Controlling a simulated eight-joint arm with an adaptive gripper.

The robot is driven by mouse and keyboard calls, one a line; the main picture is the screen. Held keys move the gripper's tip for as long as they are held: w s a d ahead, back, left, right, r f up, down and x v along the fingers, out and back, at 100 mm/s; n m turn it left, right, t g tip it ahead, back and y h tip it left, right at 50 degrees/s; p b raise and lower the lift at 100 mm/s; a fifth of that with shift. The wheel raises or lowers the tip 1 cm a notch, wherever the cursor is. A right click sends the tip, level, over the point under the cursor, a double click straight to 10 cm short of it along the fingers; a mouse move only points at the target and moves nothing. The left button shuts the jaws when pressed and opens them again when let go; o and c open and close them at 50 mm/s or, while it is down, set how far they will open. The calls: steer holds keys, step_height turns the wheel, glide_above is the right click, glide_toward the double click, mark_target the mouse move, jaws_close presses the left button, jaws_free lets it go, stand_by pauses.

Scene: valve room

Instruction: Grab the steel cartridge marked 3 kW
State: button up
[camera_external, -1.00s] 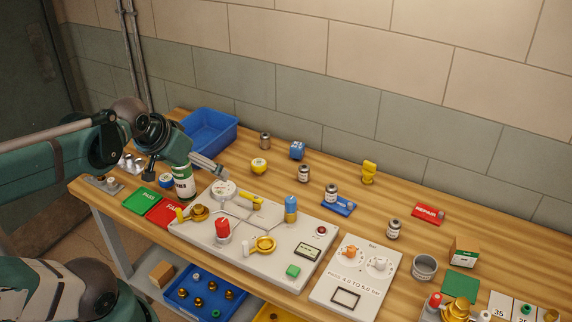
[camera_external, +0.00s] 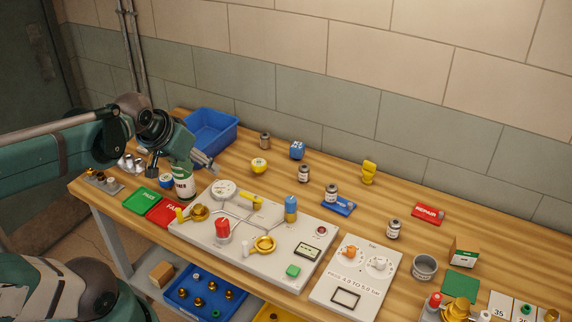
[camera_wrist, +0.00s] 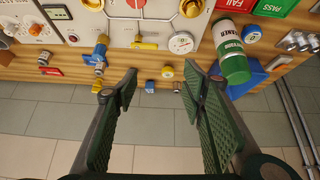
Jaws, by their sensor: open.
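Several small steel cartridges with pale labels stand on the bench in the external view. One is at the back (camera_external: 265,141), one near the middle (camera_external: 304,173), one on a blue mat (camera_external: 331,194) and one farther right (camera_external: 393,229). Their markings are too small to read, so I cannot tell which is the 3 kW one. My gripper (camera_external: 208,163) is above the bench's left part, apart from all of them. In the wrist view my gripper (camera_wrist: 158,84) is open and empty, and a cartridge (camera_wrist: 44,58) shows at the left.
A blue bin (camera_external: 211,135) stands at the back left. A green-and-white bottle (camera_external: 184,184) is close below my gripper. A valve panel (camera_external: 270,215) with raised knobs fills the front. A yellow knob-like object (camera_external: 259,165) and a blue block (camera_external: 297,150) stand between cartridges.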

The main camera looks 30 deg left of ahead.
steer(key=w+d+r+n+g+p, duration=0.25)
steer(key=w+n, duration=0.25)
steer(key=w, duration=0.5)
steer(key=n+g+p, duration=0.4)
steer(key=n+p, duration=0.1)
steer(key=n, duration=0.8)
glide_above(304, 167)
steer(key=f, duration=1.8)
steer(key=shift+s+a+f, duration=0.2)
steer(key=shift+s+a, duration=0.05)
steer(key=shift+w+d+f+n+g, duration=0.1)
steer(key=shift+w+f+n+g, duration=0.1)
steer(key=shift+f, duration=0.15)
steer(key=shift+w+d+f+n+g, duration=0.1)
steer(key=shift+f+n, duration=0.1)
steer(key=shift+f, duration=0.15)
steer(key=shift+f, duration=0.1)
steer(key=shift+f, duration=1.15)
steer(key=shift+f, duration=0.15)
